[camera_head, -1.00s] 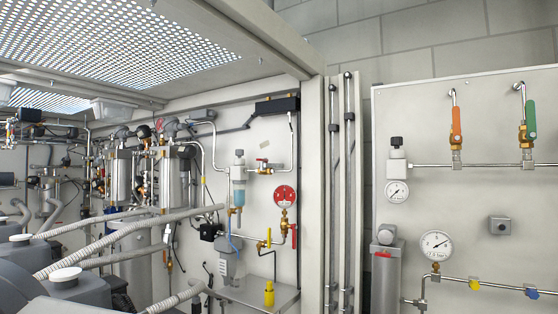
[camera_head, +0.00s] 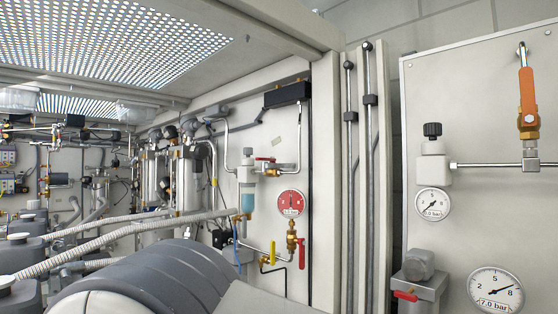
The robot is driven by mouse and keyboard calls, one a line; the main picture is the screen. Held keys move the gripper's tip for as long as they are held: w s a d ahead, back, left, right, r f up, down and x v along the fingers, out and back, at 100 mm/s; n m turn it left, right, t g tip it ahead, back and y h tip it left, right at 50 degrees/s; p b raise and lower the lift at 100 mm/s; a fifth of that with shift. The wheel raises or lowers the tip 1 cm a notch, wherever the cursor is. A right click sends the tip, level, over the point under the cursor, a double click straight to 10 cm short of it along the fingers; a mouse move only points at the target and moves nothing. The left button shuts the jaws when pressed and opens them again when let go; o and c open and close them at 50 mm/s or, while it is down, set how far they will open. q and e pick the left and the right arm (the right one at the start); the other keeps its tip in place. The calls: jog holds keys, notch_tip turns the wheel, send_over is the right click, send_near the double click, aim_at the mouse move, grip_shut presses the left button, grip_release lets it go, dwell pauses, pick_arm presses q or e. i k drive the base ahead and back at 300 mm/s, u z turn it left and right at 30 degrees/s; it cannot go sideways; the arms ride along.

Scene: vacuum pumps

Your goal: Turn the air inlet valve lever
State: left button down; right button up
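Several valve levers are in view, and I cannot tell which is the air inlet one. A long orange lever (camera_head: 527,92) stands upright on a brass valve (camera_head: 528,124) on the right panel. A red lever (camera_head: 303,253) hangs down beside a brass valve on the middle wall. A yellow lever (camera_head: 272,252) stands upright left of it. A small red lever (camera_head: 265,159) lies flat above the blue-bowled filter (camera_head: 247,201). Another red lever (camera_head: 405,296) sits at the grey cylinder. Neither gripper is in view.
A red gauge (camera_head: 291,204) is on the middle wall. White gauges (camera_head: 433,204) and (camera_head: 495,290) are on the right panel. Two vertical pipes (camera_head: 350,180) run between wall and panel. Grey hoses (camera_head: 140,230) cross at the left. A perforated ceiling (camera_head: 110,40) is overhead.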

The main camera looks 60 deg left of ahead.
aim_at(272, 159)
jog(key=u, duration=0.25)
jog(key=i, duration=0.65)
jog(key=u, duration=1.25)
jog(key=i, duration=0.6)
jog(key=u, duration=0.65)
